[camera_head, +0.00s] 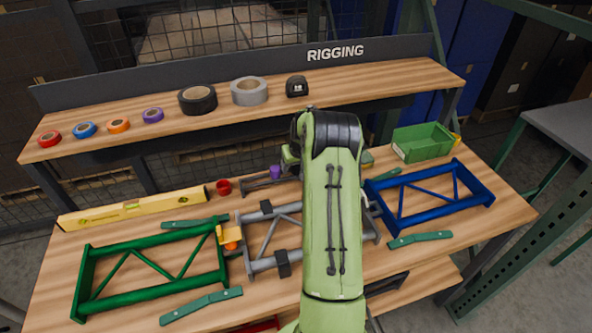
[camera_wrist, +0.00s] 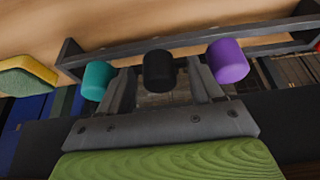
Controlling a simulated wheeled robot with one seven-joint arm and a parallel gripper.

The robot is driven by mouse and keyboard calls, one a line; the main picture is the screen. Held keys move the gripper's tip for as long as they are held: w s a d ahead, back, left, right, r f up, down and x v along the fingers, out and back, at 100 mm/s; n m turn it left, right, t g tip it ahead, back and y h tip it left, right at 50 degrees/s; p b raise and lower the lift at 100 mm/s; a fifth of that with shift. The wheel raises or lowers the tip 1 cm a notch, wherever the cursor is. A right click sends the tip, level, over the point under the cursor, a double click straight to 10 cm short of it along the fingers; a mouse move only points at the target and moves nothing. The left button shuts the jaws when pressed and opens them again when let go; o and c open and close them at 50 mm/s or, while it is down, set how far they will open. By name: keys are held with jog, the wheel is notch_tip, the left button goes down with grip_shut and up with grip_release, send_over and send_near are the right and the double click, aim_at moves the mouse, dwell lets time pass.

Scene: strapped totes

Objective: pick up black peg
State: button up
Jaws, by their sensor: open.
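The black peg (camera_wrist: 159,69) shows in the wrist view, between a teal peg (camera_wrist: 97,80) on the left and a purple peg (camera_wrist: 228,61) on the right. All three stand along a dark rack (camera_wrist: 120,44). My gripper (camera_wrist: 163,84) is open, with one finger on each side of the black peg. I cannot tell whether the fingers touch it. In the head view my arm hides the black peg and the gripper; the purple peg (camera_head: 275,172) shows just left of the arm, at the rack (camera_head: 262,183).
A raised shelf (camera_head: 226,104) holds tape rolls behind.

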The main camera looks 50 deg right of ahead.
jog(key=c, duration=1.2)
jog(key=shift+o, duration=0.2)
jog(key=shift+r, duration=0.1)
notch_tip(320, 180, up, 15)
jog(key=p, duration=0.6)
